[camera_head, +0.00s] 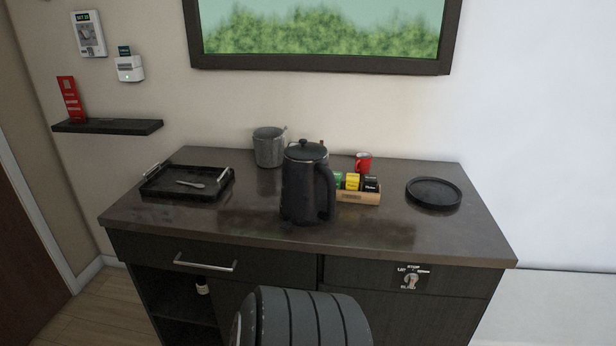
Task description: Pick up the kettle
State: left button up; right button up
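A dark kettle (300,187) stands upright on the dark vanity top (250,230), near the middle and close to the front. It has a lidded top, and its handle (326,190) is on the right side. Neither of my grippers shows in the head view, and nothing is touching the kettle.
A black tray (165,187) with a spoon lies left, a grey bucket (268,150) stands behind. A wooden box (368,197) of tea packets sits close right of the kettle, a red mug (364,162) behind it. A round black tray (434,192) lies far right. The front top is clear.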

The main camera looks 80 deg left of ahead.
aim_at(308, 192)
jog(key=l+u, duration=0.1)
jog(key=u, duration=0.9)
jog(key=l+u, duration=0.15)
jog(key=u, duration=0.35)
jog(key=l+u, duration=0.1)
jog(key=u, duration=0.9)
jog(key=k+l, duration=0.05)
